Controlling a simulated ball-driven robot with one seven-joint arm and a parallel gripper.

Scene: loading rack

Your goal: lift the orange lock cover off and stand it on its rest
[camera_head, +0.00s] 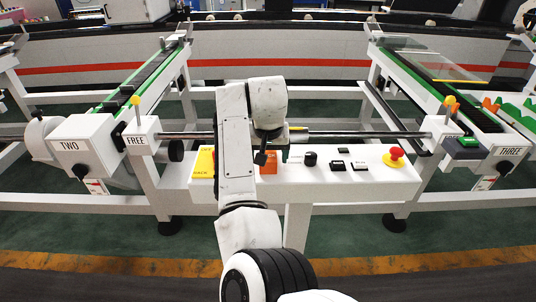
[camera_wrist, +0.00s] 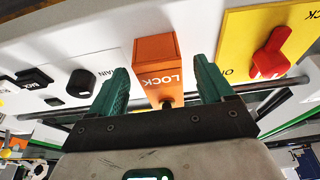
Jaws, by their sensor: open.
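The orange lock cover (camera_wrist: 156,62), marked LOCK, sits on the white control panel. In the head view the cover (camera_head: 269,169) is partly hidden behind my arm and gripper. My gripper (camera_head: 273,157) is over the panel, its two dark green fingers apart. In the wrist view the fingers stand to either side of the cover, with nothing held. I cannot tell whether the fingertips are level with the cover. I cannot make out the rest for the cover.
A yellow plate with a red rotary switch (camera_wrist: 271,58) is beside the cover. A black knob (camera_head: 310,158), black buttons (camera_head: 338,166) and a red emergency stop (camera_head: 396,153) are along the panel. A steel bar (camera_head: 340,135) runs behind the panel between the two white posts.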

